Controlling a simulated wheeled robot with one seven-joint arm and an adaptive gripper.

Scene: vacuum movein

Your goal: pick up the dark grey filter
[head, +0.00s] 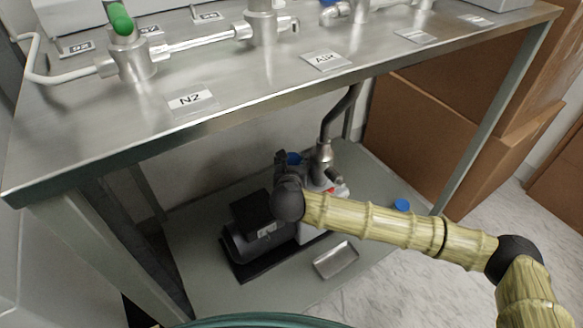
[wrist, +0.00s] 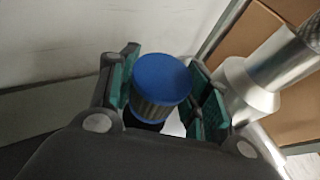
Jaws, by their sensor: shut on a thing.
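The dark grey filter (wrist: 155,109) with a blue cap stands between my gripper's pads in the wrist view. In the head view only its blue top (head: 293,158) shows, beside the metal pipe above the pump. My gripper (wrist: 165,90) is shut on the filter, with a green-lined finger on each side of it. In the head view my gripper (head: 283,163) is dark, below the upper table's front edge. The filter's lower end is hidden, so I cannot tell whether it touches what is below it.
A black and white pump (head: 258,240) stands on the lower shelf (head: 205,285). A metal pipe (head: 324,155) rises close to the right of my gripper. The steel table (head: 130,115) overhangs.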

